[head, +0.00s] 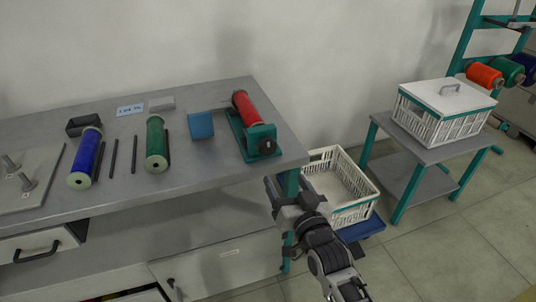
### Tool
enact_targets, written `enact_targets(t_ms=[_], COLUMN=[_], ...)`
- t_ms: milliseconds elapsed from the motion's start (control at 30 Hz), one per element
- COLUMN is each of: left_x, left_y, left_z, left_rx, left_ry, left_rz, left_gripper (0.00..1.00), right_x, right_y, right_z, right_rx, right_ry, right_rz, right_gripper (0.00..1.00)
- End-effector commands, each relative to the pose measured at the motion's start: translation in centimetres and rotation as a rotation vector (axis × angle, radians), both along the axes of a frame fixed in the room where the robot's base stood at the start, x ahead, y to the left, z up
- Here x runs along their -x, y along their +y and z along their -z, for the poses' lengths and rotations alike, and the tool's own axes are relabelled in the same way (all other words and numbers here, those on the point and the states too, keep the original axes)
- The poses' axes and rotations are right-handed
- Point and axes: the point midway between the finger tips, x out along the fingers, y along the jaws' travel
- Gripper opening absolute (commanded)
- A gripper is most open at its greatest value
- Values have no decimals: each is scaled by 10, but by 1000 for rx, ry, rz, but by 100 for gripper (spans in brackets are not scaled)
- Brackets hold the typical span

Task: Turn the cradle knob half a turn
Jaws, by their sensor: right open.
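The teal cradle (240,137) stands near the right end of the grey workbench and holds a red bobbin (246,108). Its dark round knob (267,146) is on the cradle's near end, facing me. My right gripper (283,184) is open and empty, in front of the bench's right edge. In the picture it is below the knob and apart from it. My left gripper is not in view.
A blue bobbin (85,158), a green bobbin (156,142), dark rods (134,154) and a blue block (201,125) lie on the bench (220,172). A white crate (352,207) stands beyond my right gripper. A lidded basket (440,120) sits on a side table.

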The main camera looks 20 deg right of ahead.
Motion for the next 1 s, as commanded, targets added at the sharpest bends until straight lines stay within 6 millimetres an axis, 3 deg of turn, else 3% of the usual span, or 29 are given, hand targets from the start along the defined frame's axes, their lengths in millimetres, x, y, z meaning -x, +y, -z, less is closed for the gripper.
enact_targets(t_ms=[300, 500, 700, 1000], left_x=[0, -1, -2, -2], left_y=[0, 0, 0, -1], left_z=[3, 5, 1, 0], left_rx=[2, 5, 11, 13], left_ry=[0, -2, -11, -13], left_rz=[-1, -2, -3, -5], left_gripper=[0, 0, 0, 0], right_x=[-72, -107, -125, -128], right_y=[2, 4, 4, 4], right_z=[-1, 0, 0, 0], right_rx=[1, 1, 2, 2], right_ry=[0, 1, 2, 3], right_rz=[0, -1, -1, -1], right_gripper=[69, 69, 69, 69])
